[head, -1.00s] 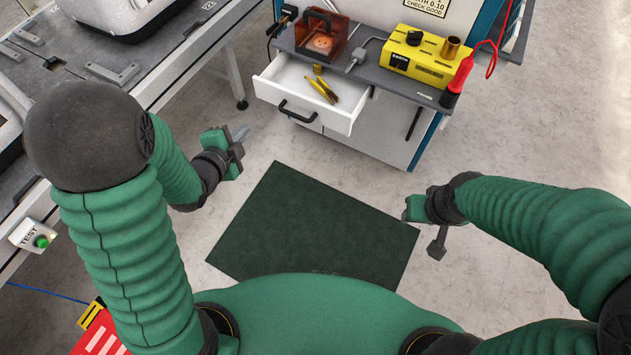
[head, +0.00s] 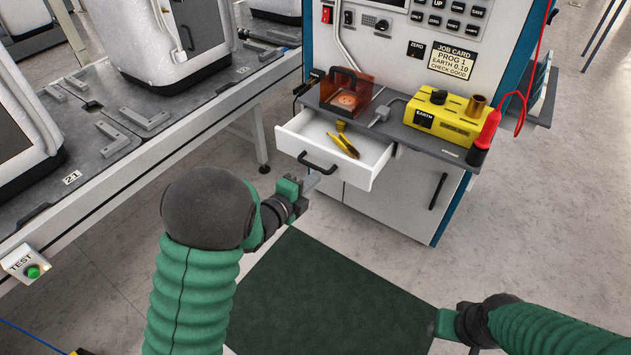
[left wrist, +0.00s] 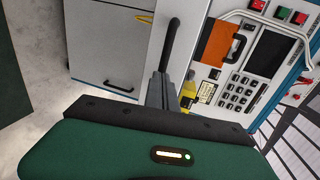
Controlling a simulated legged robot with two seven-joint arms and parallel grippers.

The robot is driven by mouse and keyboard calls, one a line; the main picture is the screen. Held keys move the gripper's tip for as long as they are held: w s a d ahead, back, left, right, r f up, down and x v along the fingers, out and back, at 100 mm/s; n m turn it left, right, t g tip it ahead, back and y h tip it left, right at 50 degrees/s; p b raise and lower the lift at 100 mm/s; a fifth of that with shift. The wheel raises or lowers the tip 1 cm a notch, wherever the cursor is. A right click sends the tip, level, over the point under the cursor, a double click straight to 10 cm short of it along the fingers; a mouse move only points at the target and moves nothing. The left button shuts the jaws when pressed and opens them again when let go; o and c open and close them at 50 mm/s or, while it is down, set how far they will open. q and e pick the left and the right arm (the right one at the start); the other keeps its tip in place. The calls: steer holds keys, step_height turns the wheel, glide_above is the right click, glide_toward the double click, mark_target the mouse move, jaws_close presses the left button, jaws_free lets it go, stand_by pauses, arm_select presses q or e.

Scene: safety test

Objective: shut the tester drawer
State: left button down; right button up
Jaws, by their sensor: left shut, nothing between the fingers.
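The tester drawer (head: 340,170) is white and stands open below the tester's grey shelf in the head view. A yellow-handled tool (head: 343,145) lies in it. Its front carries a black bar handle (head: 318,163). My left gripper (head: 310,184) is shut and empty, just in front of and below the left part of the drawer front. In the left wrist view the shut fingers (left wrist: 158,90) point toward the drawer's black handle (left wrist: 171,45); whether they touch the front I cannot tell. My right gripper (head: 440,325) is at the lower right, away from the drawer, its fingers mostly hidden.
The shelf (head: 430,137) holds an orange clear-covered box (head: 346,92), a yellow EARTH unit (head: 445,118) and a red probe (head: 487,130). A conveyor bench (head: 130,130) with white appliances runs along the left. A dark green mat (head: 325,300) lies on the floor.

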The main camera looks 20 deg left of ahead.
arm_select(q)
steer(key=shift+w+a+f, duration=0.1)
steer(key=shift+w+f, duration=0.05)
steer(key=shift+w, duration=0.5)
arm_select(e)
steer(key=shift+a+f, duration=0.15)
steer(key=shift+a, duration=0.15)
arm_select(q)
steer(key=shift+w+d, duration=0.1)
steer(key=shift+d, duration=0.1)
arm_select(e)
steer(key=shift+d, duration=0.15)
